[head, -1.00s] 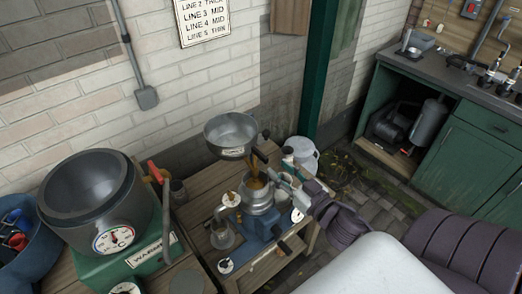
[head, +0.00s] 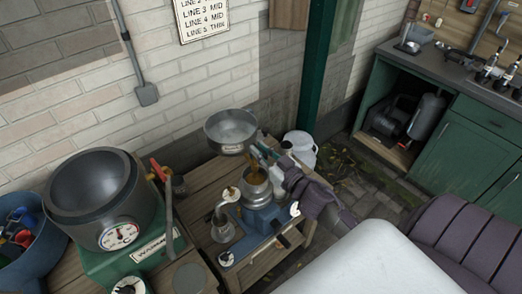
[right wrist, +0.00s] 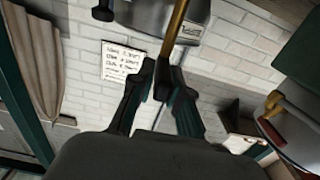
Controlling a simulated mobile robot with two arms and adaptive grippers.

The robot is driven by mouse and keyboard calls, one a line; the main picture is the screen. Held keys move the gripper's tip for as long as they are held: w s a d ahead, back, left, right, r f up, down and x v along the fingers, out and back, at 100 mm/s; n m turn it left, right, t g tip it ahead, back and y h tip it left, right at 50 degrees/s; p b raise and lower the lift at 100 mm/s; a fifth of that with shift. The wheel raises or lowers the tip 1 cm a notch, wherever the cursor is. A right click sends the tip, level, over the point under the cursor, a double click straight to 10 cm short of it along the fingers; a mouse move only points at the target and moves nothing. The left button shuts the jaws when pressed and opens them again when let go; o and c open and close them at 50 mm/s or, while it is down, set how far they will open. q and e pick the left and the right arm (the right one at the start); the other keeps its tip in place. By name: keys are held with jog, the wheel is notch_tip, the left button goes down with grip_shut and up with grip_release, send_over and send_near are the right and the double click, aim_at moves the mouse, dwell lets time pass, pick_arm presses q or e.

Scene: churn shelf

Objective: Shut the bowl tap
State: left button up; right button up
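The grey metal bowl (head: 230,132) stands above the churn's metal cup (head: 256,184). A brown stream (head: 253,166) shows between bowl and cup. The bowl's tap is largely hidden behind my right gripper (head: 268,153), which is just right of the bowl's underside. In the right wrist view the bowl (right wrist: 150,14) is at the top, and a golden-brown strip (right wrist: 175,32) runs down to the fingertips (right wrist: 157,72); I cannot tell if it is stream or tap. The fingertips are nearly together, with nothing clearly held. My left gripper is not in view.
A dark pot (head: 92,190) on a green warmer with a red-handled lever (head: 157,170) stands left of the bowl. A blue tub (head: 30,255) is at far left. A white bucket (head: 300,148) and green post (head: 318,70) are behind my right gripper.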

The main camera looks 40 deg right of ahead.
grip_shut()
